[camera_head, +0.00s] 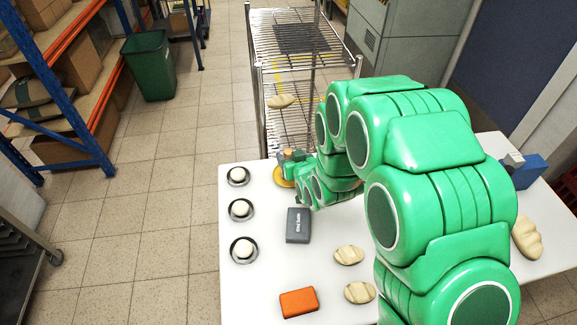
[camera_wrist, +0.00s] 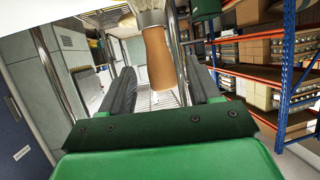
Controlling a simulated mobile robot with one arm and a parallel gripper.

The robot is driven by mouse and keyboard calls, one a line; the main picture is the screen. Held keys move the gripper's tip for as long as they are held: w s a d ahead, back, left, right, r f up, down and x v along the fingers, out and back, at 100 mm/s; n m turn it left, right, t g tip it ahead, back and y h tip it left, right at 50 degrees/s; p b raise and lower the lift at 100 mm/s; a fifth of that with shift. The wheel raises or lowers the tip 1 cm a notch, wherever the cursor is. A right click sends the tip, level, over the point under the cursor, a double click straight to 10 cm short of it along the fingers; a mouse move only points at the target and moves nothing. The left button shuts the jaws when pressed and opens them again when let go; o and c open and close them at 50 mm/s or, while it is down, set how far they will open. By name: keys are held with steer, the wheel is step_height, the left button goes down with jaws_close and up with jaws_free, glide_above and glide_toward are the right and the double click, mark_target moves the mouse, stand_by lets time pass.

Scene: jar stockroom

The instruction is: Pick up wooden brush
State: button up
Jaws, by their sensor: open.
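The wooden brush (camera_wrist: 157,60) shows in the wrist view with a brown handle and pale bristles at the top edge of the picture. My gripper (camera_wrist: 159,68) is open, with one dark finger on each side of the handle. Gaps show between the handle and both fingers. In the head view my gripper (camera_head: 291,162) is at the far edge of the white table (camera_head: 265,270), above a yellow round thing (camera_head: 281,178). The brush is mostly hidden there by my gripper and cannot be made out clearly.
Three dishes with white round items (camera_head: 241,209) line the table's left edge. A dark grey box (camera_head: 298,225), an orange block (camera_head: 299,303) and pale bread-like pieces (camera_head: 348,255) lie nearer. A blue item (camera_head: 528,171) is right. A wire rack (camera_head: 290,70) stands behind the table.

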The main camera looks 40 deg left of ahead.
steer(key=shift+x, duration=1.85)
steer(key=shift+r, duration=0.1)
steer(key=c, duration=1.1)
steer(key=shift+o, duration=0.2)
steer(key=shift+r, duration=0.15)
